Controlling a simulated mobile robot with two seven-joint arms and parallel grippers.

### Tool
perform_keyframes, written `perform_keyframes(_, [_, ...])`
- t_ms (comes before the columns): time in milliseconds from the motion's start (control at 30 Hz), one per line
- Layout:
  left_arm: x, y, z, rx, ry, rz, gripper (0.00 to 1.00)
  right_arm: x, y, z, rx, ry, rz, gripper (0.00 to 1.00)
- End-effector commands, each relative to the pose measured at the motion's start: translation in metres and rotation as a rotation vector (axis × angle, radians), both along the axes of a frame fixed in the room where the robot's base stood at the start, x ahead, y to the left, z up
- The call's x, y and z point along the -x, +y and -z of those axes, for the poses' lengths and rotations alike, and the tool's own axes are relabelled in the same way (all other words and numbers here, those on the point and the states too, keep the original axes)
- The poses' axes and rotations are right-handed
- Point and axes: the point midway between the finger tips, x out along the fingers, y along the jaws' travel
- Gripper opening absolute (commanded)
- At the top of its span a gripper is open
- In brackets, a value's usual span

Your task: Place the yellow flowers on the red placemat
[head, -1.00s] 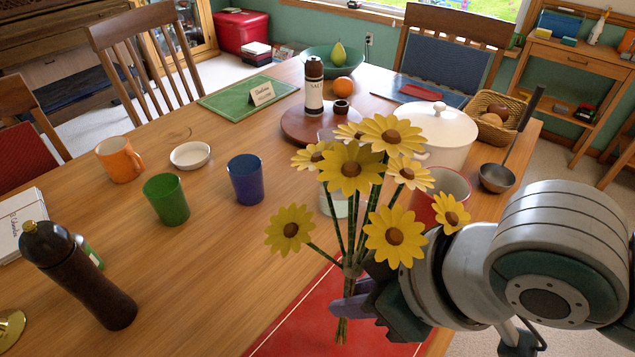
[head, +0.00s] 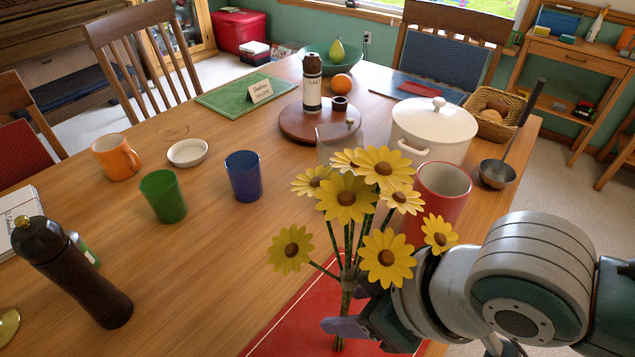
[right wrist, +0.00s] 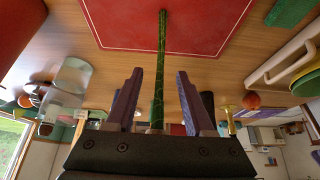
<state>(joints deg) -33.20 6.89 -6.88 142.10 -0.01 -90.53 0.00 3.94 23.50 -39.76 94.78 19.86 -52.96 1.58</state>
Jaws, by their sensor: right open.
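The yellow flowers (head: 346,198) are a bunch of several blooms on long green stems, standing nearly upright over the red placemat (head: 283,330). In the right wrist view the green stems (right wrist: 160,60) run between my right gripper's (right wrist: 158,100) two purple fingers, with a gap on each side. In the head view my right gripper (head: 348,325) is open around the lower stems; one finger is mostly hidden. The red placemat (right wrist: 200,30) also shows in the right wrist view, at the stem ends. I cannot tell whether the stems touch it. My left gripper is not in view.
A red cup (head: 441,190) and a clear glass (head: 336,140) stand just behind the flowers. A white pot (head: 433,128) and a ladle (head: 497,173) are farther right. Blue (head: 243,176) and green (head: 163,196) cups stand left. Bare table lies left of the placemat.

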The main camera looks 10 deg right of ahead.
Motion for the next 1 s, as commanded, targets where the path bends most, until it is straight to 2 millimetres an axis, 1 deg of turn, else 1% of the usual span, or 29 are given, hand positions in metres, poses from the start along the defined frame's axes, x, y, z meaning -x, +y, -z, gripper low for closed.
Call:
perform_keyframes(133, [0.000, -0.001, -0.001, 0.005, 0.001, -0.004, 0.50, 0.000, 0.000, -0.001, 0.000, 0.000, 0.000, 0.53])
perform_keyframes(267, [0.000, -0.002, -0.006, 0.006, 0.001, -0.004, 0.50, 0.003, -0.002, -0.012, 0.000, 0.000, 0.000, 0.53])
perform_keyframes(367, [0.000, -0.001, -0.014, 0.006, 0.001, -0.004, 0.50, 0.010, -0.008, -0.028, 0.000, -0.001, -0.001, 0.53])
perform_keyframes(500, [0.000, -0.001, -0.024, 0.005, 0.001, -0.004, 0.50, 0.023, -0.017, -0.056, 0.000, 0.000, -0.002, 0.53])
perform_keyframes(700, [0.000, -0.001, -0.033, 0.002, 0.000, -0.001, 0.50, 0.039, -0.029, -0.090, 0.001, -0.001, -0.002, 0.53])
perform_keyframes(867, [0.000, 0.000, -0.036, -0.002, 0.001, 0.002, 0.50, 0.046, -0.035, -0.104, 0.000, 0.002, 0.000, 0.53])
perform_keyframes(1000, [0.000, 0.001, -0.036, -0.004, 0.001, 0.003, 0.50, 0.054, -0.029, -0.114, -0.014, 0.003, 0.042, 0.53])
